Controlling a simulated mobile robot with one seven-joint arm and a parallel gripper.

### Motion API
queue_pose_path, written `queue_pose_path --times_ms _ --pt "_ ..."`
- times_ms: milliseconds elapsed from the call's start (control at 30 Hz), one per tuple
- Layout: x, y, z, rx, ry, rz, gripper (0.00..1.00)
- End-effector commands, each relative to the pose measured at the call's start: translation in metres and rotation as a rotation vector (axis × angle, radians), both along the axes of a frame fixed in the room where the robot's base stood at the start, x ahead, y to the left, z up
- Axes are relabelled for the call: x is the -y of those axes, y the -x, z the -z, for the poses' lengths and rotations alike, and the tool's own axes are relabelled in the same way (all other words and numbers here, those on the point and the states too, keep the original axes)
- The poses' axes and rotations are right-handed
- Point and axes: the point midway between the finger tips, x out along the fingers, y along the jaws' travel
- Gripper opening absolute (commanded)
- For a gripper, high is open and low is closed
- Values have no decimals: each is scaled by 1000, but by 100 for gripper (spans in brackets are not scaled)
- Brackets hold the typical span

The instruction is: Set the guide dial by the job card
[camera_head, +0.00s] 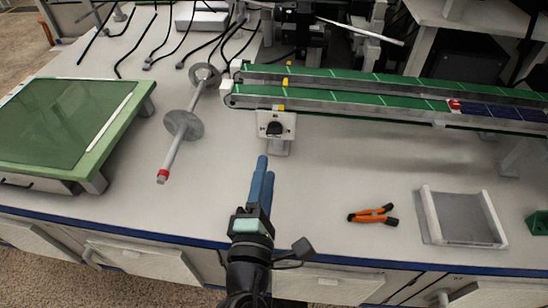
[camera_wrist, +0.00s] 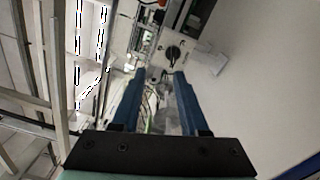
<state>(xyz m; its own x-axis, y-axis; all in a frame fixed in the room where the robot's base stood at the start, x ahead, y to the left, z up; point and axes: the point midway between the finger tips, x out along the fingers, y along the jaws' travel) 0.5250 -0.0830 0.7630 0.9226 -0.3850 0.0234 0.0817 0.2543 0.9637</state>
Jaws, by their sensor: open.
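The guide dial (camera_head: 274,129) is a black knob on a pale plate at the near left end of the green conveyor. It also shows in the wrist view (camera_wrist: 173,53), beyond the fingertips. My gripper (camera_head: 265,163) is just in front of the dial, with its blue fingers pointing towards it. In the wrist view my gripper (camera_wrist: 160,74) has its two blue fingers apart, with nothing held between them. The fingers look apart from the knob. The dial's marks are too small to read. I cannot make out a job card in either view.
The green conveyor (camera_head: 340,95) runs right from behind the dial. A rod with grey discs (camera_head: 184,125) lies to the left, beside a green-topped frame (camera_head: 70,120). Orange-handled pliers (camera_head: 373,213) and a grey tray (camera_head: 433,218) are at right. The worktop between is clear.

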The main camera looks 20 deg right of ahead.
Motion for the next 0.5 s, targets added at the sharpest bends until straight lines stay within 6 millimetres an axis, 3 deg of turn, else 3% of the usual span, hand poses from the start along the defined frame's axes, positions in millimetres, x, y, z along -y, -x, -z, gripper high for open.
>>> queue_pose_path --times_ms 33,100,267,500 --pt "-1 3 18 -25 28 1 44" --pt "-1 5 27 -45 55 1 44" --pt "3 -4 28 -55 69 2 44" --pt "20 -42 26 -50 67 3 44"
